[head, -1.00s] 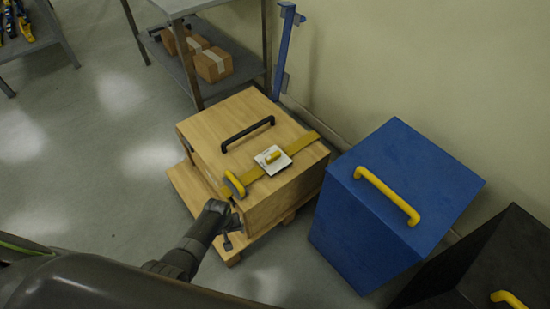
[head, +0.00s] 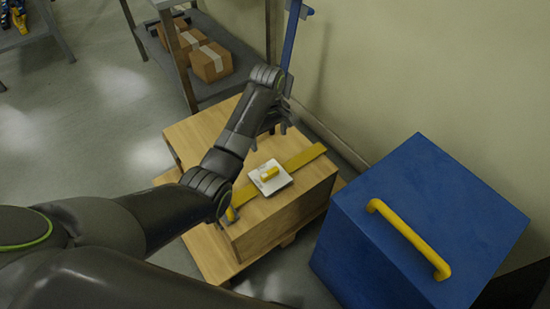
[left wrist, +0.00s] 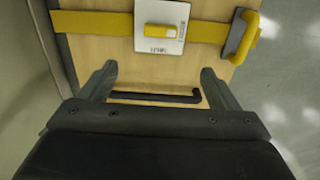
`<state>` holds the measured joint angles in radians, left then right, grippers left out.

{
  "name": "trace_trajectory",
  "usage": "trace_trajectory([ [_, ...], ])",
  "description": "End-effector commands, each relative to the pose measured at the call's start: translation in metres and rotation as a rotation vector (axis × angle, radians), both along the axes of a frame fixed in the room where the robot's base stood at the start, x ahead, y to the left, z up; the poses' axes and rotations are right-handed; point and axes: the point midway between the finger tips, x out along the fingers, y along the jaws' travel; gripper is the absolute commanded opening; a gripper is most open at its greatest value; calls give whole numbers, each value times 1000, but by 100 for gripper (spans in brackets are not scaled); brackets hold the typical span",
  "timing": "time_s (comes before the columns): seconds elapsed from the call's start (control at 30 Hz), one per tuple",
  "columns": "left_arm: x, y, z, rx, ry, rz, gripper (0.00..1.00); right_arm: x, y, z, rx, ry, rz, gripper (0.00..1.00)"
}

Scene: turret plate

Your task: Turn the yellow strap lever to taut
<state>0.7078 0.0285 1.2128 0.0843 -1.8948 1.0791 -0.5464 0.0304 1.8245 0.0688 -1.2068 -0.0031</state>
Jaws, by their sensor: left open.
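The yellow lever (head: 269,173) sits on a white plate (head: 283,182) on the yellow strap (head: 304,157) across the wooden crate's top (head: 318,178). In the left wrist view the lever (left wrist: 160,31) lies lengthwise along the strap; small print on the plate (left wrist: 170,49) is too small to read surely. My left gripper (head: 283,122) is above the crate, apart from the lever. In the left wrist view its open fingers (left wrist: 159,85) point toward the plate, with the crate's black handle (left wrist: 155,98) showing between them. My right gripper is out of view.
A yellow buckle (left wrist: 242,38) is at one end of the strap. A blue box (head: 430,200) with a yellow handle (head: 408,238) stands right of the crate. A blue post (head: 292,45) stands by the wall, and a shelf (head: 228,83) with cartons is behind.

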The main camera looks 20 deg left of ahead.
Motion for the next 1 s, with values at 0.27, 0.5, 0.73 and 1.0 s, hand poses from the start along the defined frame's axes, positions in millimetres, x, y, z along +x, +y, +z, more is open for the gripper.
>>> trace_trajectory([
  [0.27,-1,-1,-22,0,4,1,84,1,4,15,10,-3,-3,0],
  [0.5,-2,0,-73,1,6,0,84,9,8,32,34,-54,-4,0],
  [0.73,-2,0,-123,1,4,0,84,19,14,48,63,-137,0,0],
  [1.0,-1,0,-164,0,2,0,84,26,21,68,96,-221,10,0],
])
